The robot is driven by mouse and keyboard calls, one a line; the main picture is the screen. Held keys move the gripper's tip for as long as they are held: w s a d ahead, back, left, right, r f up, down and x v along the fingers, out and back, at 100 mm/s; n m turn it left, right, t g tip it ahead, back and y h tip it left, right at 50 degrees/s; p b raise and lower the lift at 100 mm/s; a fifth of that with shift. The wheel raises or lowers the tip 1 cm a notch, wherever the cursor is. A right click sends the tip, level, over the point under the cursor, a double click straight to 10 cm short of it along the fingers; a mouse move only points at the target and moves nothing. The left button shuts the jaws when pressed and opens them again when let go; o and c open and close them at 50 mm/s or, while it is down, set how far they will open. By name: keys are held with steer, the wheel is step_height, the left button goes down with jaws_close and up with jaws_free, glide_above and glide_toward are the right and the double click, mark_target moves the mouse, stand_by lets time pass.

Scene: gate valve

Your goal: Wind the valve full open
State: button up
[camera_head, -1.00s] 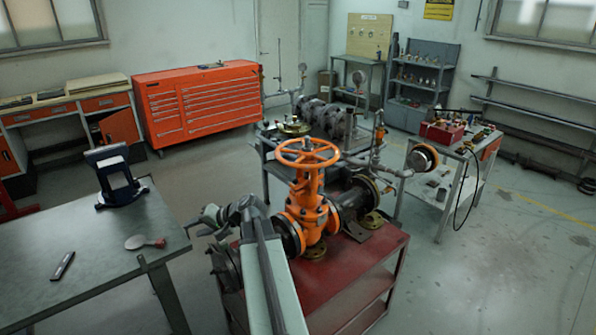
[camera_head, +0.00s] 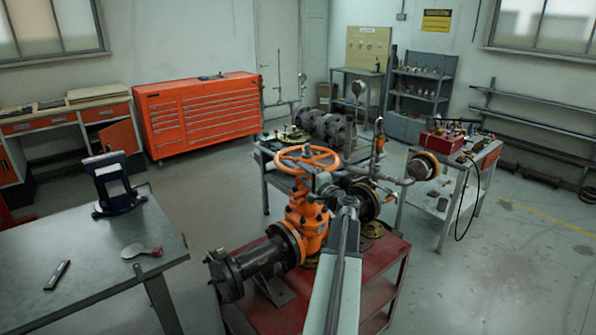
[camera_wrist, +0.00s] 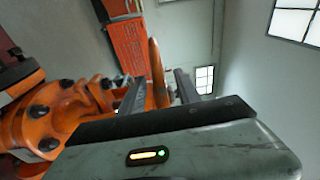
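The orange gate valve (camera_head: 308,222) stands upright on a red cart, with its spoked orange handwheel (camera_head: 294,151) on top. My gripper (camera_head: 326,186) is at the right, near side of the valve, just below the handwheel, and partly hides the stem. In the wrist view my gripper (camera_wrist: 157,92) has its two dark fingers apart. The orange handwheel rim (camera_wrist: 155,62) shows edge-on between them, with visible space on both sides. I cannot tell how deep the rim sits between the fingers. The valve's bolted orange body (camera_wrist: 62,112) lies left of them.
Dark flanged pipe (camera_head: 258,257) runs out from the valve at left, over the red cart (camera_head: 385,262). A pipe with a gauge stands close behind the handwheel. A grey table (camera_head: 95,245) is at left, a cluttered trolley (camera_head: 425,213) at right.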

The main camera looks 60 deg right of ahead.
mark_target(298, 169)
steer(key=x, duration=0.3)
steer(key=shift+w+d, duration=0.1)
steer(key=shift+w, duration=0.15)
jaws_close()
steer(key=shift+r, duration=0.1)
stand_by(0.9)
steer(key=shift+w, duration=0.15)
steer(key=shift+y, duration=0.3)
